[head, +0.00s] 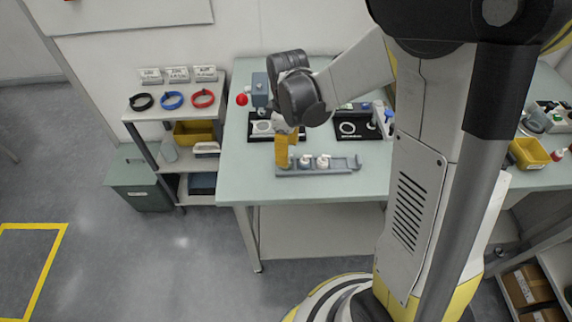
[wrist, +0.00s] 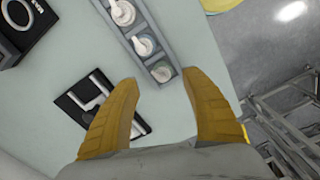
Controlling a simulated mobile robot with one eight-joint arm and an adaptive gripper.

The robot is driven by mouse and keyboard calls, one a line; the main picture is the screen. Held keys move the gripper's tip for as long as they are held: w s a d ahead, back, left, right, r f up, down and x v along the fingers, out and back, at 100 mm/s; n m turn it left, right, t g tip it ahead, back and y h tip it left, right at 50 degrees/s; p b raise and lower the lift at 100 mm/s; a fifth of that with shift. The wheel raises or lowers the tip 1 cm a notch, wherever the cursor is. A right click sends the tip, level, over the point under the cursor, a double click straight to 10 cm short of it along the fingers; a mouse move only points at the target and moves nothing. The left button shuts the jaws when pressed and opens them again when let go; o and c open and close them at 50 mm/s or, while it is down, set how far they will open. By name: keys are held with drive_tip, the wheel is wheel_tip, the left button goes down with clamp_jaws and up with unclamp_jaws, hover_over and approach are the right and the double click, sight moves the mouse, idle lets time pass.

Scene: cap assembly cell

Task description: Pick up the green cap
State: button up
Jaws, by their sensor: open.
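My gripper (head: 286,166) points down over the near left part of the light green table (head: 262,188). A grey rack (head: 345,165) lies by the fingers and holds a row of small white-topped pieces; in the wrist view the rack (wrist: 111,22) runs up and to the left. Its end piece (wrist: 161,72), pale with a greenish tint, shows between the fingertips. I cannot tell for sure that this is the green cap. Gripper height above it is unclear.
Two black fixtures stand behind the rack; the right one (head: 352,128) is clear of my gripper, the left (head: 258,138) is partly hidden. A red ball (head: 242,99) is at the back left. A shelf (head: 172,111) with black, blue and red rings stands left.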

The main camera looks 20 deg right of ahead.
wheel_tip(320, 180, down, 5)
drive_tip(key=shift+s+a+r+b, duration=0.1)
drive_tip(key=shift+s+r+b, duration=0.1)
drive_tip(key=shift+b, duration=0.8)
drive_tip(key=shift+r, duration=0.1)
drive_tip(key=shift+c, duration=0.2)
drive_tip(key=c, duration=0.8)
drive_tip(key=shift+r, duration=0.1)
